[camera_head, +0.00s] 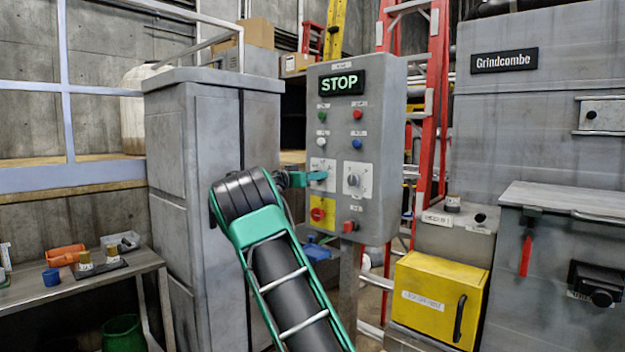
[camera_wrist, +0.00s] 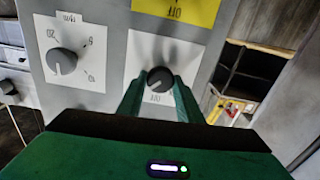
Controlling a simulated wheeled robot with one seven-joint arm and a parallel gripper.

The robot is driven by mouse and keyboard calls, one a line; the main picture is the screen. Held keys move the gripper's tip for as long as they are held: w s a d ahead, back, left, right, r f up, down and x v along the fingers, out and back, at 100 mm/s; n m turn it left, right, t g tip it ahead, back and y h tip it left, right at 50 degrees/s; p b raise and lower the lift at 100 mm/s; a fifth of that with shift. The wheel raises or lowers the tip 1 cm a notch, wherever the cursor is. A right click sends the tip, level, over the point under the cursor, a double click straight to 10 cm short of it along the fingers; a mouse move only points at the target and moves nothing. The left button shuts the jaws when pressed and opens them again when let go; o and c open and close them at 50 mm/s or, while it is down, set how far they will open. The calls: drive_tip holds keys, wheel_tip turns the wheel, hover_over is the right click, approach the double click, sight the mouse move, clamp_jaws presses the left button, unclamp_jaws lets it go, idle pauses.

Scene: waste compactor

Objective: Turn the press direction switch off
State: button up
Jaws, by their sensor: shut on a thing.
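The press direction switch is a small black knob (camera_wrist: 160,76) on a white plate, which the wrist view shows upside down. The plate (camera_head: 322,164) is on the left of the grey control box in the head view, where the gripper covers the knob. My gripper (camera_wrist: 159,84) has its two green fingers closed around the knob, one on each side. In the head view my gripper (camera_head: 319,175) reaches the plate from the left. The plate's small lettering is only partly readable, so I cannot tell the knob's exact setting.
A red knob (camera_head: 349,226) sticks out at the lower right. A tall grey cabinet (camera_head: 190,160) stands left of the box and a red ladder (camera_head: 433,120) behind it.

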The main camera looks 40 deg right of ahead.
drive_tip(key=shift+w+a+f+n, duration=0.1)
drive_tip(key=shift+w+n, duration=0.05)
drive_tip(key=shift+n, duration=1.4)
drive_tip(key=shift+w+a+f+n, duration=0.1)
drive_tip(key=shift+w+n, duration=0.1)
drive_tip(key=shift+n, duration=1.4)
drive_tip(key=shift+w+a+f+n, duration=0.1)
drive_tip(key=shift+w+n, duration=0.05)
drive_tip(key=shift+n, duration=1.4)
drive_tip(key=o, duration=1)
drive_tip(key=shift+w, duration=0.15)
drive_tip(key=shift+s+d+r, duration=0.1)
drive_tip(key=shift+s, duration=0.15)
drive_tip(key=a, duration=1)
drive_tip(key=shift+s+a, duration=0.35)
drive_tip(key=shift+a, duration=0.05)
